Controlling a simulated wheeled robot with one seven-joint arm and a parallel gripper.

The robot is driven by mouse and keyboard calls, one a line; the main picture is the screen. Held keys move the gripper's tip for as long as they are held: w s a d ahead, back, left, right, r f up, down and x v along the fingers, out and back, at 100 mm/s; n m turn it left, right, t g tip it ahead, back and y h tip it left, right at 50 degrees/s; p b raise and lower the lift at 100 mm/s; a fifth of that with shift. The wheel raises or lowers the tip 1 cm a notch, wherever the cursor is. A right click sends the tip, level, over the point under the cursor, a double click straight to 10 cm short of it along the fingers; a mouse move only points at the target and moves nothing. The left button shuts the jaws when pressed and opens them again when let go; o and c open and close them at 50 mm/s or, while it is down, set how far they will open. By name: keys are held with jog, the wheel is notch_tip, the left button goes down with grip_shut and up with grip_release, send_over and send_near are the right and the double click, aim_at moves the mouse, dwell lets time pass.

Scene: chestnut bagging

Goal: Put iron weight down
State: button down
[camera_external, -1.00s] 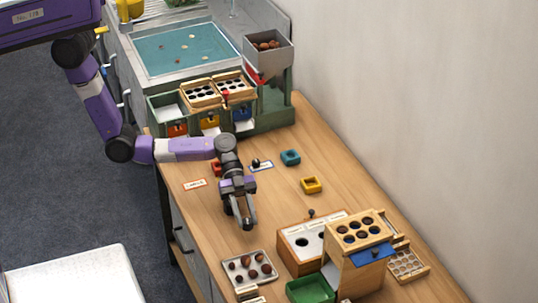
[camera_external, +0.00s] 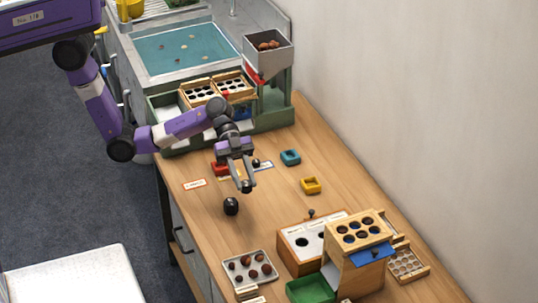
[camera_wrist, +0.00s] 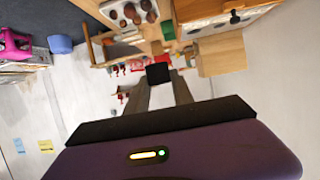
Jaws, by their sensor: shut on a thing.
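My gripper (camera_external: 246,185) is over the middle of the wooden table, its fingers pointing down. It is shut on a small dark thing, which I take to be the iron weight (camera_external: 247,187). In the wrist view a black block shape (camera_wrist: 158,73) shows at the fingertips; I cannot tell how much of it is weight and how much fingertip. A round black object (camera_external: 231,206) stands on the table just in front and to the left of the fingertips, apart from them.
A teal block (camera_external: 290,157) and a yellow block (camera_external: 311,185) lie to the right. A metal tray (camera_external: 249,281) with chestnuts, a wooden holed stand (camera_external: 342,258) and a green bin (camera_external: 310,291) are at the front. The green sorting rack (camera_external: 270,118) stands behind.

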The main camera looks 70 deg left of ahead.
jog(key=w+a+f+n+t, duration=0.3)
jog(key=w+a+f+t, duration=0.1)
jog(key=a, duration=0.1)
notch_tip(320, 180, up, 6)
jog(key=r+n+t+y, duration=0.1)
jog(key=n+t+y, duration=0.75)
jog(key=n, duration=0.25)
send_over(265, 187)
jog(key=shift+t+h, duration=0.25)
jog(key=shift+t, duration=0.2)
notch_tip(265, 187, down, 20)
jog(key=shift+w+f+b, duration=0.1)
jog(key=shift+f+b, duration=0.1)
jog(key=shift+b, duration=1)
jog(key=c, duration=1.5)
grip_release()
jog(key=shift+f, duration=0.2)
jog(key=o, duration=0.4)
jog(key=shift+r, duration=0.1)
